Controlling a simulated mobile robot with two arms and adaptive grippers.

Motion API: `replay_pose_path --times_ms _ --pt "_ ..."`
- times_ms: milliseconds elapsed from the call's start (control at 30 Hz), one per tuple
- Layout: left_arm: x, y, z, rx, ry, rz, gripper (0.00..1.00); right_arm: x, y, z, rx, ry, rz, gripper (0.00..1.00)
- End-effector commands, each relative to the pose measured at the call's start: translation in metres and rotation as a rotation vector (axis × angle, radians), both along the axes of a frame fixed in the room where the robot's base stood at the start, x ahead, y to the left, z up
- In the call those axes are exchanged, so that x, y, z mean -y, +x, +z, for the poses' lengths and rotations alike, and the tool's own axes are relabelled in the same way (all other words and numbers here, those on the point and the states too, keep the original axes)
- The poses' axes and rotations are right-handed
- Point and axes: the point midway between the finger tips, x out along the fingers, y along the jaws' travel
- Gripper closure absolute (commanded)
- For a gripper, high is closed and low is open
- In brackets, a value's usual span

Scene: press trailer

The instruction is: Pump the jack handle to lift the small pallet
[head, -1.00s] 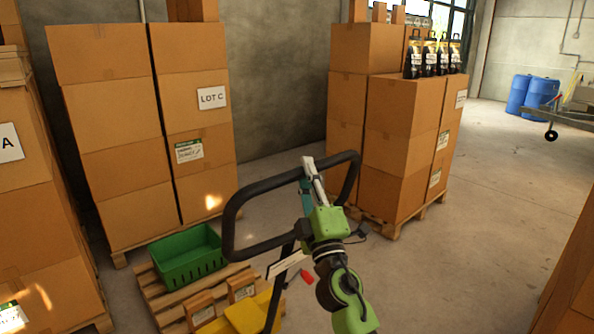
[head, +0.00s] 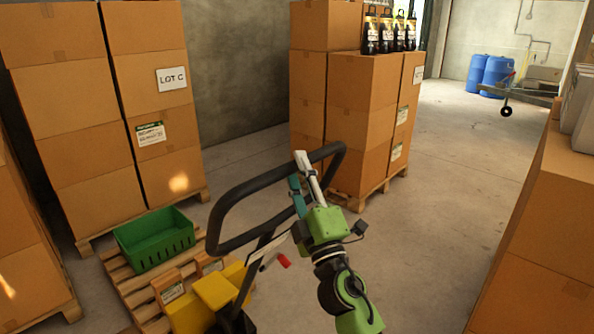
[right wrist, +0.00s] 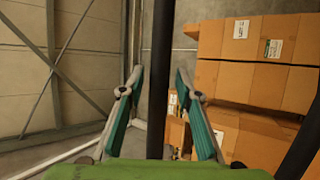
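The pallet jack's black loop handle (head: 232,205) stands in the middle of the head view, with a red lever (head: 284,261) below it. The jack's yellow body (head: 213,290) sits at the small wooden pallet (head: 112,263) at lower left. My right gripper (head: 300,168) is at the loop's far bar. In the right wrist view a black bar (right wrist: 160,80) stands between its two teal fingers, with a visible gap on each side. The gripper looks open around the bar. My left gripper is not in view. Whether the pallet is off the floor is unclear.
The pallet carries a green crate (head: 155,238) and small cartons (head: 168,286). Tall box stacks stand at left (head: 88,110) and behind the handle (head: 345,110). More boxes (head: 545,235) stand close at right. Clear floor (head: 450,180) lies between these and the back stack.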

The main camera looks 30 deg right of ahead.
Motion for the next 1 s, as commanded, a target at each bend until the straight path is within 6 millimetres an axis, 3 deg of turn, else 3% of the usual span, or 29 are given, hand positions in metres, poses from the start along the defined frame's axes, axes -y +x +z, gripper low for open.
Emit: replay_pose_path --times_ms 367,1000 --pt "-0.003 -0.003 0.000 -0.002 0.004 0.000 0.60 0.000 -0.002 0.000 0.002 0.002 0.001 0.65" --pt "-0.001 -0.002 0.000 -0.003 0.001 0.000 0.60 -0.007 -0.062 -0.037 0.000 0.002 0.000 0.65"
